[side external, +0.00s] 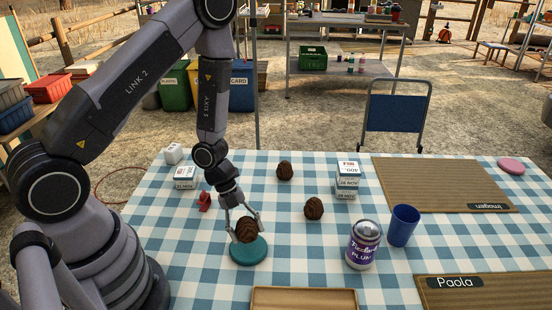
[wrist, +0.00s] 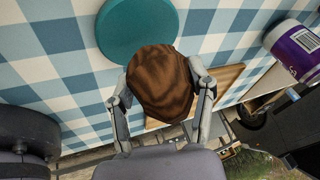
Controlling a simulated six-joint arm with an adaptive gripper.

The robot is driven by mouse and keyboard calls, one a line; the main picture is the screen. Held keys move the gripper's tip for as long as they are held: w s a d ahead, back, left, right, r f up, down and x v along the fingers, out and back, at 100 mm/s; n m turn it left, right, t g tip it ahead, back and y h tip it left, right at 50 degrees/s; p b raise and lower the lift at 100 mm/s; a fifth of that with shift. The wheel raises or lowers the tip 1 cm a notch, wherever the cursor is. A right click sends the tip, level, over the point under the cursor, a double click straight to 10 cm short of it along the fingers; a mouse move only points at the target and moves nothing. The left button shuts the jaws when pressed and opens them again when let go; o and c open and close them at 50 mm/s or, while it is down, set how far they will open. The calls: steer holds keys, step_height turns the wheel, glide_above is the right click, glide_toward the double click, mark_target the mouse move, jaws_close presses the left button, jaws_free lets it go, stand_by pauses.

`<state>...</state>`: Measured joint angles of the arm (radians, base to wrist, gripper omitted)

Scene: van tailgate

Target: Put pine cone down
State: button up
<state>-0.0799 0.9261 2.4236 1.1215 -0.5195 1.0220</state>
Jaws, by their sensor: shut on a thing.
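My gripper (side external: 244,222) is shut on a brown pine cone (side external: 246,231). In the side view the pine cone is over a round teal disc (side external: 249,250); whether it touches the disc I cannot tell. In the wrist view the pine cone (wrist: 161,84) is between the two fingers of my gripper (wrist: 163,92), and the teal disc (wrist: 137,28) shows beyond it, partly covered by it. Two more pine cones stand on the checked cloth, one farther back (side external: 284,171) and one to the right (side external: 314,208).
A jar with a purple label (side external: 363,246) and a blue cup (side external: 403,225) stand to the right. A wooden tray (side external: 304,299) lies at the front edge. Small boxes (side external: 347,182) and a red clip-like item (side external: 204,202) are around. Brown mats (side external: 440,183) cover the right side.

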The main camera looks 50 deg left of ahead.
mark_target(247, 239)
steer(key=shift+f, duration=1.5)
steer(key=shift+f, duration=0.15)
steer(key=o, duration=1)
